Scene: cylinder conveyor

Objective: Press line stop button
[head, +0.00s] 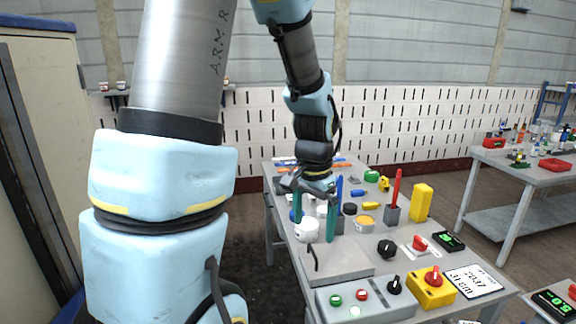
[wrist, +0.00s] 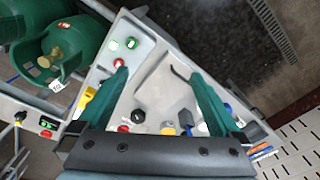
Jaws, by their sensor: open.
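A grey control box (head: 375,302) sits at the near end of the table, carrying a red button (head: 362,295), a green button (head: 336,300), a white button (head: 355,311) and a black knob (head: 395,285). I cannot read which control is line stop. In the wrist view the red button (wrist: 119,62) and green button (wrist: 131,43) show near the table's far corner, beyond the left fingertip. My gripper (head: 314,228) is open with teal fingers pointing down over the table, apart from the box. It also shows in the wrist view (wrist: 158,78), with nothing gripped between the fingers.
A yellow box with a red knob (head: 433,280) stands right of the control box. A white round object (head: 307,231) shows by my fingers. A red upright bar (head: 395,187), a yellow block (head: 422,202) and a black knob (head: 387,249) stand nearby. The grey plate (head: 335,264) is mostly bare.

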